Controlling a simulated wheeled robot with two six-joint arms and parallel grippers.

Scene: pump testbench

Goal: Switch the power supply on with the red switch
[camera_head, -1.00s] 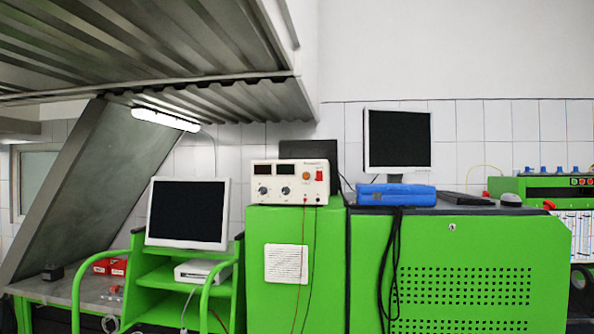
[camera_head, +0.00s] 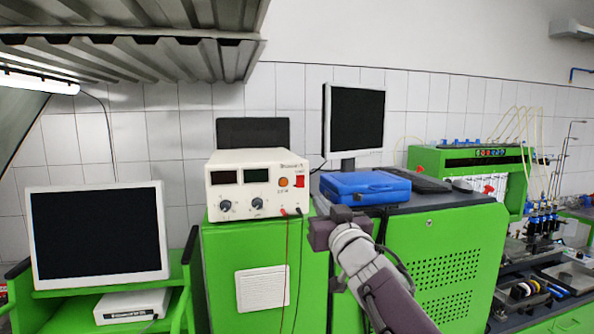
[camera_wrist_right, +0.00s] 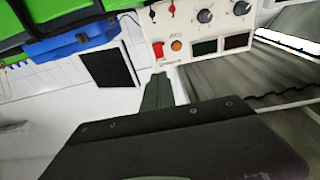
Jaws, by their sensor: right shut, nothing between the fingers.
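The power supply (camera_head: 258,203) is a cream box with two dark displays and two knobs, on top of the green cabinet. Its red switch (camera_head: 299,181) is at the right end of the front panel, beside an orange round part (camera_head: 283,182). My right gripper (camera_head: 338,214) is shut and empty, lower right of the switch and apart from it in the picture. In the right wrist view the scene is upside down; the power supply (camera_wrist_right: 205,30) and red switch (camera_wrist_right: 158,49) show beyond my gripper's dark finger (camera_wrist_right: 157,92). My left gripper is out of view.
A blue case (camera_head: 362,188) lies right of the power supply, before a monitor (camera_head: 354,120). Red and black leads (camera_head: 286,250) hang from the panel. Another monitor (camera_head: 97,235) stands at left. A metal canopy (camera_head: 140,55) overhangs the upper left.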

